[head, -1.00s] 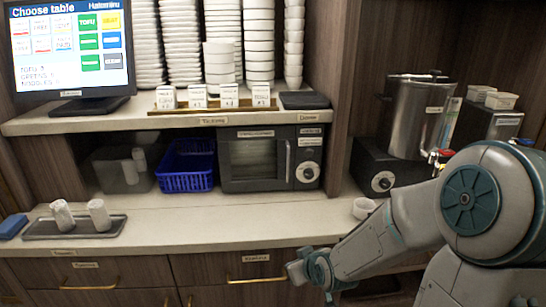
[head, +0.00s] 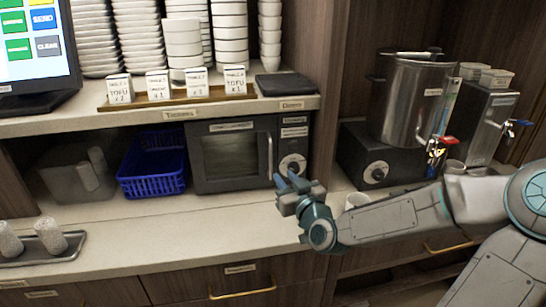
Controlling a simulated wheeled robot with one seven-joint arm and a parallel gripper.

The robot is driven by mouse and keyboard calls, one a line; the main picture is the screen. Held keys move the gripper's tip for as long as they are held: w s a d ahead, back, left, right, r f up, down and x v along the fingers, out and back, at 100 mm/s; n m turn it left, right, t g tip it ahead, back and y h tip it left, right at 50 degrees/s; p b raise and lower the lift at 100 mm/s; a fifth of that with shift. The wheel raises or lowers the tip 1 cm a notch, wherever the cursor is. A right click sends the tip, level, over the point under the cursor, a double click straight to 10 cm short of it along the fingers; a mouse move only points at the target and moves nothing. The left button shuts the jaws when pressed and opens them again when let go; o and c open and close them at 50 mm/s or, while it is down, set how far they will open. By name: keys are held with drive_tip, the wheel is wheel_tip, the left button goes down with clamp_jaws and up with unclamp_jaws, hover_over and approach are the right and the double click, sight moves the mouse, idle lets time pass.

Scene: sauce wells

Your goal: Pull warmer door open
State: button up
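The warmer (head: 206,185) is a dark box under the shelf, with a windowed door (head: 229,157) on its left and a control panel with a round dial (head: 292,165) on its right. The door is shut. Its upright pale handle (head: 270,155) is at the door's right edge. My gripper (head: 288,180) is in front of the warmer's lower right corner, just right of and below the handle, and covers part of the panel's bottom. Its two blue fingers look a little apart with nothing between them. They do not appear to touch the handle.
A blue basket (head: 153,185) stands left of the warmer, beside a clear bin (head: 72,170). A wooden post closes in the warmer's right side. A metal urn (head: 405,105) stands further right. The counter (head: 190,225) before the warmer is clear.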

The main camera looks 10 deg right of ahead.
sight(271, 159)
drive_tip(key=x, duration=1.1)
drive_tip(key=shift+w+d, duration=0.15)
clamp_jaws()
drive_tip(key=shift+d, duration=0.1)
